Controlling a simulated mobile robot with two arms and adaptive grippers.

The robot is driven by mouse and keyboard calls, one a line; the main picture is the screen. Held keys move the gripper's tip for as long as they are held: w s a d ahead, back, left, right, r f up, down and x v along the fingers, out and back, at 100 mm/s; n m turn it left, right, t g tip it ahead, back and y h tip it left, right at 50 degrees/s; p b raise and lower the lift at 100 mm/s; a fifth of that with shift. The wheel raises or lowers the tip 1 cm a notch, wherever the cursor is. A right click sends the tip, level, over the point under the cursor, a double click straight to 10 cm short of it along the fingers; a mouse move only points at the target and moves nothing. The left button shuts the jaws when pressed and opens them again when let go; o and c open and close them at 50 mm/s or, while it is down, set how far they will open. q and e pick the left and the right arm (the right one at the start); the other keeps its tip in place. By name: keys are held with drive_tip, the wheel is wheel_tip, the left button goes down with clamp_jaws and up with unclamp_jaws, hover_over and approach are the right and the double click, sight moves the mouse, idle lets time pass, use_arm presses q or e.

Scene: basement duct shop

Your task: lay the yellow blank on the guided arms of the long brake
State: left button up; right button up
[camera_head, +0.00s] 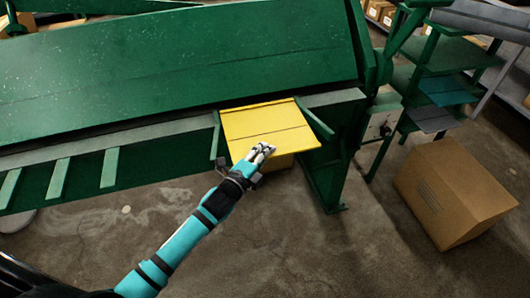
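The yellow blank (268,121) is a flat sheet with a dark line across it. It lies at the right end of the green long brake (180,65), its far edge against the brake's front. One guided arm (217,136) shows along its left side and another guided arm (316,120) along its right. My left gripper (263,149) is at the blank's near edge, overlapping it in the picture. Whether its fingers are closed on the sheet is unclear. A yellow part shows below the near edge, partly hidden. My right gripper is out of view.
More green arms, such as one (110,167), stick out along the brake to the left. A cardboard box (455,190) stands on the floor at right. Green shelving (445,55) is behind it. The concrete floor in front is mostly clear.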

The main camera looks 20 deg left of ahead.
use_arm(q)
drive_tip(key=o, duration=0.4)
drive_tip(key=shift+s+f, duration=0.15)
drive_tip(key=shift+f, duration=0.55)
drive_tip(key=shift+o, duration=0.2)
drive_tip(key=shift+r, duration=0.1)
drive_tip(key=shift+r, duration=0.15)
